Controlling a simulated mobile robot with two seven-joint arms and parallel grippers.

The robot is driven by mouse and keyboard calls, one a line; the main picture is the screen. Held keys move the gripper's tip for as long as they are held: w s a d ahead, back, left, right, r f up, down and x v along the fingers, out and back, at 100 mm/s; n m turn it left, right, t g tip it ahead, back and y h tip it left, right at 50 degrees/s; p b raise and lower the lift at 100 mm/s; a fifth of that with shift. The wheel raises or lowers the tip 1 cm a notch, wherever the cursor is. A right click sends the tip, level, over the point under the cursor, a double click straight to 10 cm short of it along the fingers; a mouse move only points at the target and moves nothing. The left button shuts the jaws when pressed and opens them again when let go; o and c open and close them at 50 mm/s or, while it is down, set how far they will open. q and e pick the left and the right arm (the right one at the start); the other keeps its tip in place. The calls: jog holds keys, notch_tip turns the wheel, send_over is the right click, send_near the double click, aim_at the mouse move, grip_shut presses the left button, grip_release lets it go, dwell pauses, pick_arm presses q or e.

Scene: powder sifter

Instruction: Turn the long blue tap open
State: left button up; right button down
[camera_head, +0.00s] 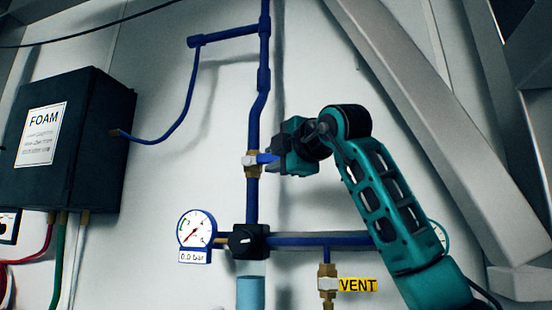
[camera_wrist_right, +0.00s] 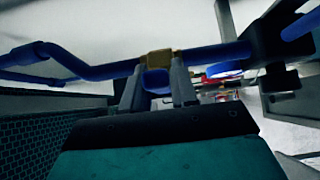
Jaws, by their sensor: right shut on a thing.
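The long blue tap (camera_head: 266,158) is a blue lever on a brass valve body (camera_head: 251,165) in the vertical blue pipe. In the head view the lever points right from the valve, level with the floor. My right gripper (camera_head: 275,158) comes from the right and is shut on the lever. In the right wrist view the two grey fingers (camera_wrist_right: 158,90) stand on either side of the blue lever (camera_wrist_right: 156,82), just in front of the brass body (camera_wrist_right: 160,62). The fingers hide part of the lever. My left gripper is not in view.
Below the valve are a black block (camera_head: 249,241), a round gauge (camera_head: 197,229) marked 0.0 bar, and a brass vent valve (camera_head: 327,280) with a yellow VENT label (camera_head: 358,285). A dark FOAM box (camera_head: 68,150) hangs at left. A grey diagonal beam (camera_head: 440,130) is at right.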

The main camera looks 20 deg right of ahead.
jog(key=shift+r+n+g+p, duration=0.3)
jog(key=shift+r+p, duration=0.1)
jog(key=shift+p, duration=0.35)
jog(key=shift+r+n+g+h+p, duration=0.3)
jog(key=shift+r+n+p, duration=0.1)
jog(key=shift+p, duration=0.2)
jog(key=shift+a+r+n+g, duration=0.15)
jog(key=shift+r+n+g, duration=0.1)
jog(key=shift+n+g, duration=0.25)
jog(key=shift+w+a+r+n+g+h, duration=0.15)
jog(key=shift+r+n+g+h, duration=0.25)
jog(key=shift+g, duration=0.1)
jog(key=shift+w+a+r+n+g+h, duration=0.15)
jog(key=shift+r+n+g+h, duration=0.15)
jog(key=shift+n+g, duration=0.15)
jog(key=c, duration=1)
grip_release()
jog(key=shift+o, duration=0.2)
